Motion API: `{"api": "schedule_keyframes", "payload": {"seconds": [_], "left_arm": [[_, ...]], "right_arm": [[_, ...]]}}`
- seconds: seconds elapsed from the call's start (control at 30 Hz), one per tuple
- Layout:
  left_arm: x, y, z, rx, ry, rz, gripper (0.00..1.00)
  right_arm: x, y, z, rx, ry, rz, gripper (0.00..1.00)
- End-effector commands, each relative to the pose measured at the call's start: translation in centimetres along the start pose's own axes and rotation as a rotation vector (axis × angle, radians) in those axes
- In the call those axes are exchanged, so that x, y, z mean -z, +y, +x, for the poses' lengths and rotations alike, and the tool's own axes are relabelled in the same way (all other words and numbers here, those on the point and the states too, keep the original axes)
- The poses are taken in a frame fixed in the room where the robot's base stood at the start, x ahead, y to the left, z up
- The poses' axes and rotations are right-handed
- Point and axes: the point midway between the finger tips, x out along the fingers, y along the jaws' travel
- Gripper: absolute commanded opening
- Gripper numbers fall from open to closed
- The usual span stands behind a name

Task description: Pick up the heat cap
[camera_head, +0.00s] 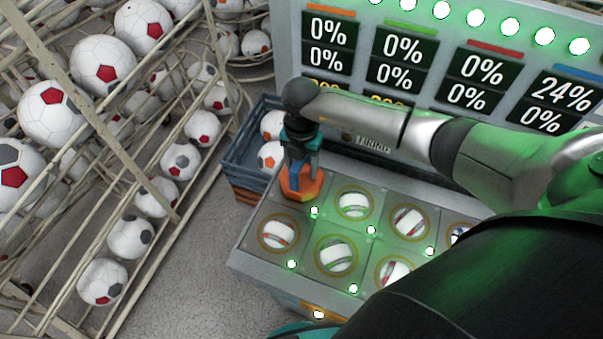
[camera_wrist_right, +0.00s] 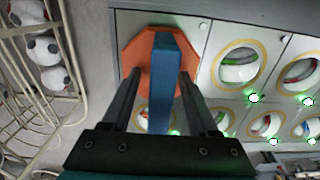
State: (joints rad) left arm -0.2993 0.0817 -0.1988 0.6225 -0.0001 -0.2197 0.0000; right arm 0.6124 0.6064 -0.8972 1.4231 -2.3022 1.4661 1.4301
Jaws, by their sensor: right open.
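The heat cap is an orange octagonal plate (camera_head: 313,188) with an upright blue handle (camera_wrist_right: 165,95). It lies on the back left spot of the grey machine panel (camera_head: 245,262), and its orange plate also shows in the wrist view (camera_wrist_right: 136,54). My right gripper (camera_head: 300,160) is above the cap, pointing down. In the wrist view its two dark fingers are apart, one on each side of the blue handle, with gaps visible. What lies under the cap is mostly hidden. My left gripper is not in view.
Yellow-ringed round openings holding balls, such as this one (camera_head: 336,256), fill the panel. A display board (camera_head: 395,75) stands behind. A blue crate with balls (camera_head: 245,160) and a wire rack of footballs (camera_head: 120,170) are on the left.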

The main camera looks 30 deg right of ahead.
Motion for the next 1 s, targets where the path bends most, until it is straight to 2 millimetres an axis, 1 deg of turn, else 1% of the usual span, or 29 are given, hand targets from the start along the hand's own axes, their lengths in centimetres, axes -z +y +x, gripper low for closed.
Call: {"api": "schedule_keyframes", "payload": {"seconds": [0.03, 0.07, 0.5, 0.57, 1.0], "left_arm": [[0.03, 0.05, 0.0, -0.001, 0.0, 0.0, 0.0], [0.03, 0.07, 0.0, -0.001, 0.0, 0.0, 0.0], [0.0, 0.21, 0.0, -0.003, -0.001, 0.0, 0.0], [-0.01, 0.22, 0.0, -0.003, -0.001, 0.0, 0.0], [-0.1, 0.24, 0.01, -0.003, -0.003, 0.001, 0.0]], "right_arm": [[0.0, 0.0, -0.02, 0.0, 0.0, 0.0, 0.59], [0.0, 0.0, -0.03, 0.0, 0.0, 0.0, 0.56], [-0.03, 0.01, -0.08, 0.0, 0.0, 0.001, 0.06], [-0.03, 0.01, -0.08, 0.0, 0.0, 0.001, 0.0], [-0.05, 0.01, -0.11, -0.001, -0.001, 0.001, 0.0]]}}
